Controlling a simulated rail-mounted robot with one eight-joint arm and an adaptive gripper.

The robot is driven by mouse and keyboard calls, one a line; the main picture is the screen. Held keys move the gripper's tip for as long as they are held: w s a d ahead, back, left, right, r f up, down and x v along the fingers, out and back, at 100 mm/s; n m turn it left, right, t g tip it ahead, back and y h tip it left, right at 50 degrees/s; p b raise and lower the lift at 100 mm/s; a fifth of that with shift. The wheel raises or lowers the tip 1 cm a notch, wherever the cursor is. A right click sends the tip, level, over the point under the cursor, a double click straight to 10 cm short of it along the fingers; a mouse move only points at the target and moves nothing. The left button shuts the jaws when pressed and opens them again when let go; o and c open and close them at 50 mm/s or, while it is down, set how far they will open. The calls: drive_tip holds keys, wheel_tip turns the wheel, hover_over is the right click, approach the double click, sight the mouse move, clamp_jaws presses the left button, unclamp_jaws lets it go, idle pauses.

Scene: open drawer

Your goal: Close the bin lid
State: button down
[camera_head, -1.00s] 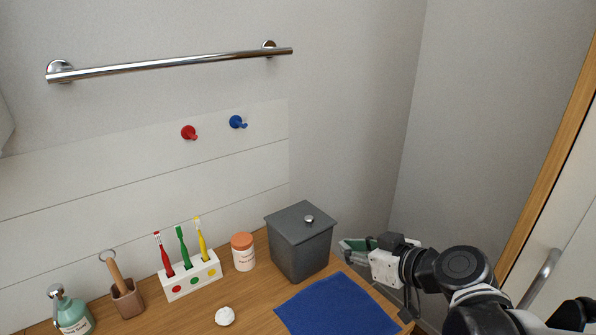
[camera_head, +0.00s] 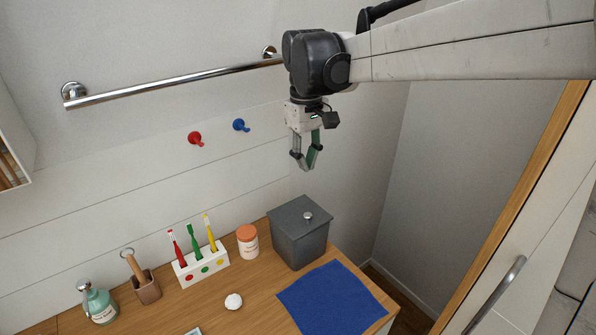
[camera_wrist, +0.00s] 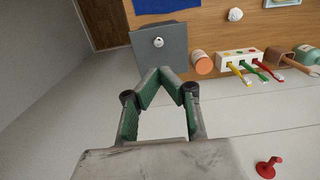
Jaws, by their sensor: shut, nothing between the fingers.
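The dark grey square bin (camera_head: 300,246) stands on the wooden counter against the back wall. Its grey lid (camera_head: 294,215) with a round silver knob sits flat on top, and the bin looks closed. In the wrist view the lid (camera_wrist: 172,50) shows beyond my fingertips. My gripper (camera_head: 306,168) points down above the bin, apart from it, with its fingertips together and nothing between them. The gripper also shows in the wrist view (camera_wrist: 160,72). The bin's inside is hidden.
A blue cloth (camera_head: 332,297) lies in front of the bin. A jar with an orange lid (camera_head: 248,241) and a toothbrush holder (camera_head: 200,266) stand to its left. A towel bar (camera_head: 180,80) and red (camera_head: 195,138) and blue (camera_head: 241,125) hooks are on the wall.

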sight(308, 216)
drive_tip(key=f, duration=1.3)
drive_tip(key=shift+s+d+f+p, duration=0.15)
drive_tip(key=shift+s+f+p, duration=0.05)
drive_tip(key=shift+f+p, duration=0.2)
drive_tip(key=shift+f, duration=0.1)
drive_tip(key=shift+s+d+f+t+b, duration=0.1)
drive_tip(key=shift+s+f+t+b, duration=0.1)
drive_tip(key=shift+f+b, duration=0.25)
drive_tip(key=shift+s+f+t+b, duration=0.1)
drive_tip(key=shift+f+t+b, duration=0.1)
drive_tip(key=shift+f+b, duration=0.15)
drive_tip(key=shift+r, duration=0.2)
